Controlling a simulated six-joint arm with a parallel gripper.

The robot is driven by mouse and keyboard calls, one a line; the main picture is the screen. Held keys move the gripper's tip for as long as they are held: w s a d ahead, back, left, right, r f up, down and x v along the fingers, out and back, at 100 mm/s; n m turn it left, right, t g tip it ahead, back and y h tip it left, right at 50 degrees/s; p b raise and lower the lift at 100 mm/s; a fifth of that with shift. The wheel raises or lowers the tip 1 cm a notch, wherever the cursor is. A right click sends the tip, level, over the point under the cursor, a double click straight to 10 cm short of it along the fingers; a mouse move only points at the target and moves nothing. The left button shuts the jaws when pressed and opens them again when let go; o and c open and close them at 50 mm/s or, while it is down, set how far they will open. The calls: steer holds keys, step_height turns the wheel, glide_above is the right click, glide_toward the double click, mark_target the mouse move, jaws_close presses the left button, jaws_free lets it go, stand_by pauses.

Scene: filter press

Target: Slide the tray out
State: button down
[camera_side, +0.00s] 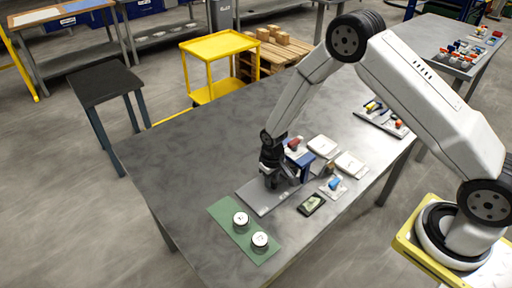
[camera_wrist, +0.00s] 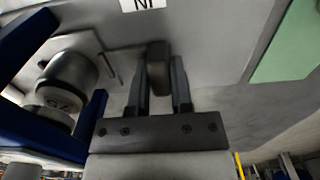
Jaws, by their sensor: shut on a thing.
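My gripper (camera_side: 280,180) reaches down at the front of the blue-framed press (camera_side: 302,160). In the wrist view my gripper (camera_wrist: 161,88) has its two fingers on either side of a dark upright knob (camera_wrist: 158,62) and is shut on it. The knob appears to be the tray's handle. A flat grey plate (camera_side: 262,200) lies under my gripper and reaches out toward the green mat. I cannot tell where the tray ends and the plate begins. The wrist view also shows the blue frame (camera_wrist: 30,135) and a metal cylinder (camera_wrist: 68,75) on the left.
A green mat (camera_side: 222,212) holds two white-topped round pieces (camera_side: 241,219) at the plate's near left. A dark device (camera_side: 312,204), a blue item on a white pad (camera_side: 334,184) and white square packs (camera_side: 350,163) lie to the right. The table's left part is bare.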

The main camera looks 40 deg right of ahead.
mark_target(250, 202)
steer(key=a, duration=0.8)
steer(key=shift+a, duration=0.4)
steer(key=c, duration=0.5)
jaws_free()
steer(key=shift+c, duration=0.2)
steer(key=shift+r, duration=0.1)
steer(key=shift+r, duration=3.85)
